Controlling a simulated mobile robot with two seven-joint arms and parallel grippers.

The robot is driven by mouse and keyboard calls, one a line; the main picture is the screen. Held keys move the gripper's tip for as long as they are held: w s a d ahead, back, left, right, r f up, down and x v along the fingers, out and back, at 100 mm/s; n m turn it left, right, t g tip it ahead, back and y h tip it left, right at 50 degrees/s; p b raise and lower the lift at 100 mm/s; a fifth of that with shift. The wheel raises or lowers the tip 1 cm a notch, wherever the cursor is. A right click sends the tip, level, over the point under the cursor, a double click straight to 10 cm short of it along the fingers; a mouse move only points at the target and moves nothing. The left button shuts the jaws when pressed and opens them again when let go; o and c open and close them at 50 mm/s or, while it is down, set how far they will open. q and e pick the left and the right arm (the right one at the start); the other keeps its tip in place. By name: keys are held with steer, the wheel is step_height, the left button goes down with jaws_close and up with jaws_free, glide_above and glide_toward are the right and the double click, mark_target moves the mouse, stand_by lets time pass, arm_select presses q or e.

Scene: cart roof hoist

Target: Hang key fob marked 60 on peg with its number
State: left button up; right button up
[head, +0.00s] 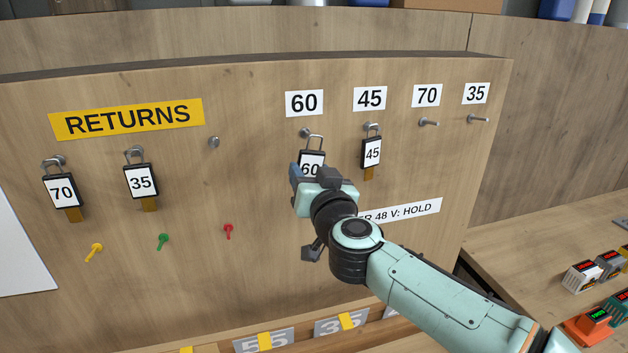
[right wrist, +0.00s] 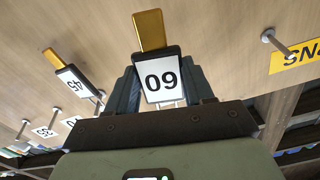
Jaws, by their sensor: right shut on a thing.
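The black key fob marked 60 (head: 312,158) has a metal loop on top and hangs upright in front of the board. My right gripper (head: 311,174) is shut on its body, hiding its lower part in the head view. The right wrist view shows the fob (right wrist: 161,80) upside down between the fingers, with its brass tab sticking out. The peg under the 60 label (head: 306,132) is at the top of the fob's loop. I cannot tell whether the loop is around the peg or just in front of it. My left gripper is not in view.
Fob 45 (head: 372,153) hangs on its peg close to the right. Pegs 70 (head: 428,122) and 35 (head: 478,119) are bare. Under RETURNS (head: 126,119), fobs 70 (head: 62,192) and 35 (head: 141,182) hang beside an empty peg (head: 213,142).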

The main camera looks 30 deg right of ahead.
steer(key=shift+x, duration=2.05)
steer(key=shift+w+d+f, duration=0.15)
steer(key=shift+w+f, duration=0.15)
steer(key=shift+w, duration=0.45)
steer(key=o, duration=1.3)
steer(key=shift+c, duration=0.2)
steer(key=v, duration=1.3)
steer(key=shift+s, duration=0.25)
steer(key=shift+f, duration=0.1)
